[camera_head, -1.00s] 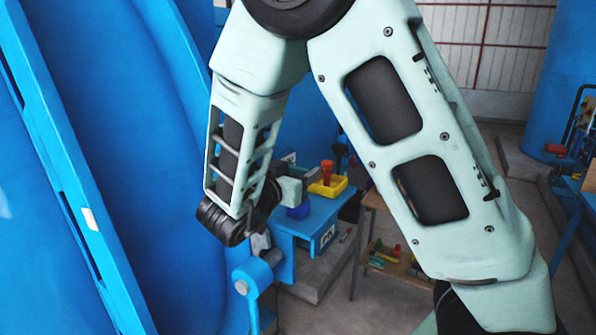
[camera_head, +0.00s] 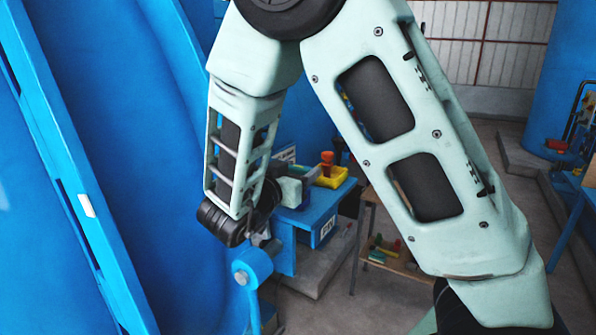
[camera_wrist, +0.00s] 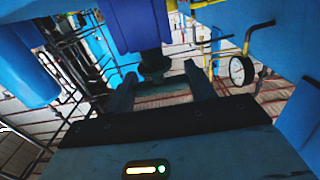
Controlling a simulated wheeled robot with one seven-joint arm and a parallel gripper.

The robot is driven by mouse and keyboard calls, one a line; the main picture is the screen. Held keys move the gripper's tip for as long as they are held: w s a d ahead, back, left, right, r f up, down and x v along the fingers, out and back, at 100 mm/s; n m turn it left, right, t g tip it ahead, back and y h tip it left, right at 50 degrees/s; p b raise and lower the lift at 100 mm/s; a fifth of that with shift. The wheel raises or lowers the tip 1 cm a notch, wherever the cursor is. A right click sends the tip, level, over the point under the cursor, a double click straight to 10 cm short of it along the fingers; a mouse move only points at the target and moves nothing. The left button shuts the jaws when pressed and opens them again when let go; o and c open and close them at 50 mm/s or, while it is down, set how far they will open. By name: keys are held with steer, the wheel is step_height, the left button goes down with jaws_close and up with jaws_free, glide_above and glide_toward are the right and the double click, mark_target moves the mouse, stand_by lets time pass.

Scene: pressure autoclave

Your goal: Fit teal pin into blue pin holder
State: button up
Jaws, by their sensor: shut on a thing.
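In the wrist view my gripper (camera_wrist: 158,76) has its two fingers on either side of a dark, shadowed pin (camera_wrist: 153,66), whose teal colour is hard to make out. The blue pin holder (camera_wrist: 139,24) lies just past the fingertips, lined up with the pin. I cannot tell how far the pin is inside it. In the head view my gripper (camera_head: 291,190) is low over the blue bench, left of the yellow holder. Its fingers, the pin and most of the blue holder are hidden there.
A yellow holder (camera_head: 331,178) with a red pin (camera_head: 326,163) stands on the blue bench (camera_head: 318,212). A blue lever with a round end (camera_head: 250,268) is close below my wrist. The large blue vessel (camera_head: 100,180) fills the left. A low wooden shelf (camera_head: 390,258) holds small coloured things.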

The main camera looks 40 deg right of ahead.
steer(key=shift+f+b, duration=0.3)
steer(key=shift+f, duration=0.25)
steer(key=o, duration=1.1)
steer(key=b+v, duration=0.3)
steer(key=v, duration=1.4)
steer(key=shift+s+a+r+b, duration=0.1)
steer(key=shift+a+r+b, duration=0.1)
steer(key=shift+b, duration=0.2)
steer(key=shift+f, duration=0.1)
